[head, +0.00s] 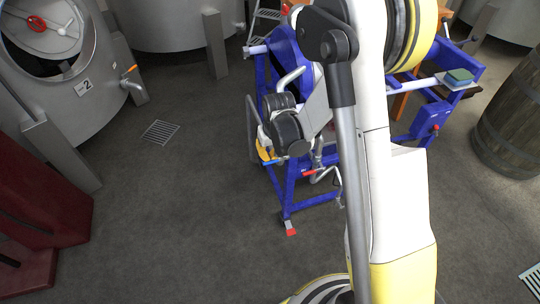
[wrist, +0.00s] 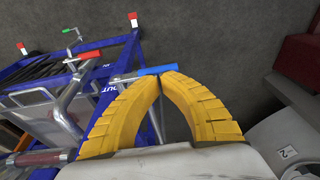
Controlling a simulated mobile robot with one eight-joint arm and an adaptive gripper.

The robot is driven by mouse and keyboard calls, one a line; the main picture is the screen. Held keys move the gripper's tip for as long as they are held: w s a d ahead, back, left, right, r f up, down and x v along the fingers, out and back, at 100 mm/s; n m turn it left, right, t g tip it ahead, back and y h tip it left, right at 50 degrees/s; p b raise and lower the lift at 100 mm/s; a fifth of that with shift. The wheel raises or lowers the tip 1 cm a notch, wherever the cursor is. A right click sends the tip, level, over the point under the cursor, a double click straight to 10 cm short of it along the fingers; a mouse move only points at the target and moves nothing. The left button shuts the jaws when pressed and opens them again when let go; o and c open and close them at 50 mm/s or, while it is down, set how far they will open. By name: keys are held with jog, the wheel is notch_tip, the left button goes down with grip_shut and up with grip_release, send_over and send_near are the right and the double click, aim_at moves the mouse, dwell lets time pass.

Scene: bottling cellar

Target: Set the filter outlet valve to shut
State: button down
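The blue frame of the filter cart (head: 296,186) stands mid-floor in the head view. A blue valve handle (wrist: 157,70) sits on a metal pipe beside the lettering "OUT" (wrist: 108,88) on the frame. It also shows in the head view (head: 273,162). My gripper (wrist: 160,78) has its two yellow fingers curved together, tips meeting, with nothing visible between them. The tips are right at the blue handle; I cannot tell whether they touch it. In the head view my gripper (head: 265,152) is partly hidden by my arm. The pipe below the handle is partly behind the fingers.
A red handle (wrist: 88,54) and a green handle (wrist: 68,30) are on nearby pipes. A steel tank (head: 85,100) marked 2 stands left, a wooden barrel (head: 510,120) right, and a dark red block (head: 45,215) lower left.

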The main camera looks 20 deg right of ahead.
aim_at(270, 161)
jog(key=s+r+t+p, duration=0.1)
jog(key=s+r+p, duration=0.3)
jog(key=r, duration=0.9)
jog(key=s+r+t+p, duration=0.15)
jog(key=s+r, duration=0.45)
jog(key=r, duration=0.7)
jog(key=s+r+t, duration=0.2)
jog(key=s+r, duration=0.2)
jog(key=s, duration=0.7)
jog(key=shift+a+r, duration=0.15)
